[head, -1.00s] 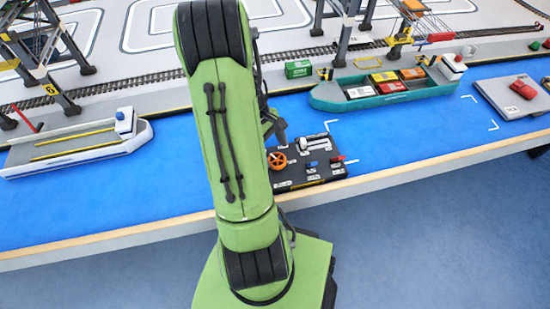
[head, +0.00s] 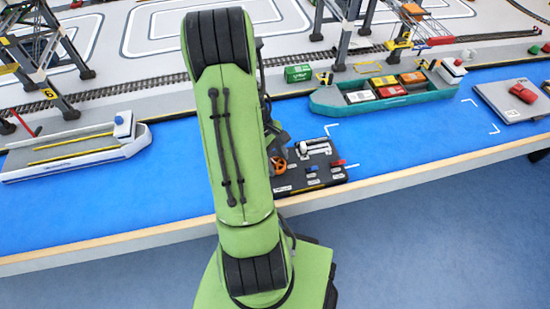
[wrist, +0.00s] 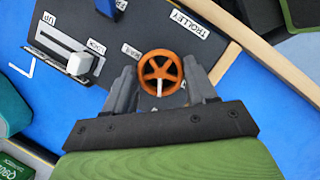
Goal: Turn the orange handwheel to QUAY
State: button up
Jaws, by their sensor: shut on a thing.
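The orange handwheel (wrist: 148,68) is round with spokes and one white mark, which points toward my gripper in the wrist view. It stands on the black control panel (wrist: 150,20). In the head view the wheel (head: 279,164) is partly hidden by my arm. My gripper (wrist: 160,86) has one grey finger on each side of the wheel and is shut on its rim. I cannot make out a QUAY label.
A white lever (wrist: 79,63) in a slot, with UP and LOCK labels, is on the same panel. Blue and red controls (head: 337,162) sit at its right. A teal ship (head: 385,100) and a white ship (head: 75,150) lie on the blue water behind and left.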

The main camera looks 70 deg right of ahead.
jog(key=shift+m, duration=0.3)
jog(key=m+y, duration=0.1)
jog(key=m, duration=0.1)
jog(key=m+t+y+p, duration=0.1)
jog(key=m, duration=0.2)
jog(key=shift+s+d+m, duration=0.1)
jog(key=shift+d+m, duration=0.1)
jog(key=shift+m, duration=0.1)
jog(key=m+t, duration=0.1)
jog(key=m, duration=0.1)
jog(key=m+t, duration=0.1)
jog(key=m, duration=0.2)
jog(key=shift+s+y, duration=0.1)
jog(key=shift+y, duration=0.3)
jog(key=shift+m, duration=0.4)
jog(key=o, duration=1.1)
jog(key=shift+c, duration=0.2)
jog(key=p+v, duration=0.4)
jog(key=v, duration=1.1)
jog(key=shift+s+d+r+p, duration=0.3)
jog(key=shift+r+p, duration=0.05)
